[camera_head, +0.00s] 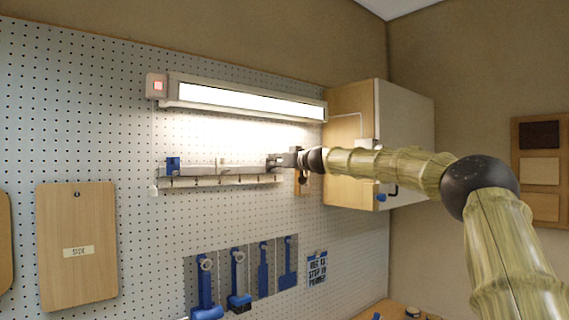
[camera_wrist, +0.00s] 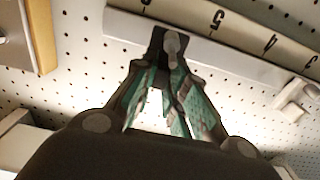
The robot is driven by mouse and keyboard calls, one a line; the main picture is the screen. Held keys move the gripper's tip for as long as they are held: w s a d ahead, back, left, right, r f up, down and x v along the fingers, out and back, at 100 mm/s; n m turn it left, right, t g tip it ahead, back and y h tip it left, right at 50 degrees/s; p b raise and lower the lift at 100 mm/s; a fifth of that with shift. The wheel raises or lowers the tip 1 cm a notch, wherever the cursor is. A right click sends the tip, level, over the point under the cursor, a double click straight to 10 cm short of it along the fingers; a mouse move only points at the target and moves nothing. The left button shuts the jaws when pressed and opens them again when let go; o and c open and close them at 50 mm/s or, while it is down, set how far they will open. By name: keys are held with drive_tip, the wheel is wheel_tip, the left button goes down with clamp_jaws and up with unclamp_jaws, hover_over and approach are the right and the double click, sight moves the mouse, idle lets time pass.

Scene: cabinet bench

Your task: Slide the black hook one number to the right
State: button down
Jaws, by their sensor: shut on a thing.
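The black hook (camera_wrist: 156,38) sits on the pale rail (camera_head: 220,182) at its right end in the head view. In the wrist view it is between my gripper's (camera_wrist: 166,68) teal-padded fingertips, with a grey rounded end showing. My gripper (camera_head: 280,160) is shut on the hook, reaching in from the right. The number strip (camera_wrist: 245,32) shows an upside-down 5 and 4 in the wrist view. The hook is beyond the 5, away from the 4. The number at the hook is hidden or out of frame.
A pale slider (camera_wrist: 294,98) is farther along the rail; a blue piece (camera_head: 172,165) is at the rail's left end. A lit lamp (camera_head: 245,99) hangs above. A wall cabinet (camera_head: 350,140) stands close on the right. Blue tools (camera_head: 238,285) hang below.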

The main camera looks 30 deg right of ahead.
drive_tip(key=d, duration=0.3)
drive_tip(key=shift+w+d+r, duration=0.2)
drive_tip(key=shift+d+r, duration=0.05)
drive_tip(key=shift+d, duration=0.15)
drive_tip(key=shift+d, duration=0.1)
drive_tip(key=c, duration=1.7)
unclamp_jaws()
drive_tip(key=shift+o, duration=1.3)
drive_tip(key=shift+d+f, duration=0.2)
drive_tip(key=shift+f, duration=0.05)
drive_tip(key=shift+a, duration=0.15)
drive_tip(key=s+d, duration=0.2)
drive_tip(key=s, duration=0.9)
drive_tip(key=shift+s, duration=0.4)
